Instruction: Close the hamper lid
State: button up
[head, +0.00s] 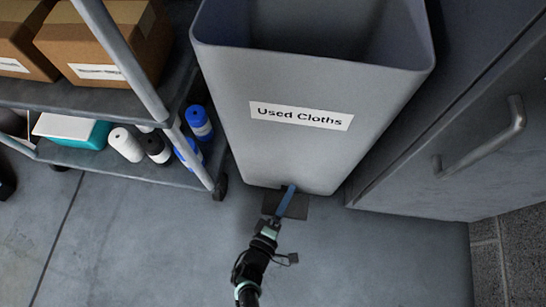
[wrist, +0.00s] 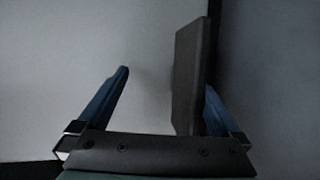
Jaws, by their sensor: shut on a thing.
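The grey hamper (head: 290,80) stands upright on the floor with a "Used Cloths" label (head: 300,115) on its front. Its top looks open and I see into the dark inside. No lid shows in the head view. A dark flat pedal (head: 298,208) sticks out at the foot of the hamper's front. My gripper (head: 288,196) is low at this pedal, its blue finger overlapping it. In the wrist view the pedal (wrist: 188,80) is between my two blue fingers, close to the right one.
A wheeled shelf (head: 90,165) with cardboard boxes (head: 105,45) and several bottles and rolls stands at left. A grey cabinet (head: 420,180) with a bar handle (head: 485,140) stands close at right. The floor (head: 380,255) in front is clear.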

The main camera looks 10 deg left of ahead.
jog(key=shift+w+a+r, duration=0.25)
jog(key=shift+w+r, duration=0.05)
jog(key=shift+r, duration=0.2)
jog(key=shift+f+v, duration=0.2)
jog(key=shift+v, duration=0.75)
jog(key=shift+f+v, duration=0.2)
jog(key=shift+v, duration=0.75)
jog(key=shift+c, duration=0.9)
jog(key=f+v, duration=0.1)
jog(key=v, duration=1)
jog(key=shift+a+f+b, duration=0.35)
jog(key=shift+f+b, duration=0.1)
jog(key=shift+f, duration=0.05)
jog(key=shift+s, duration=0.15)
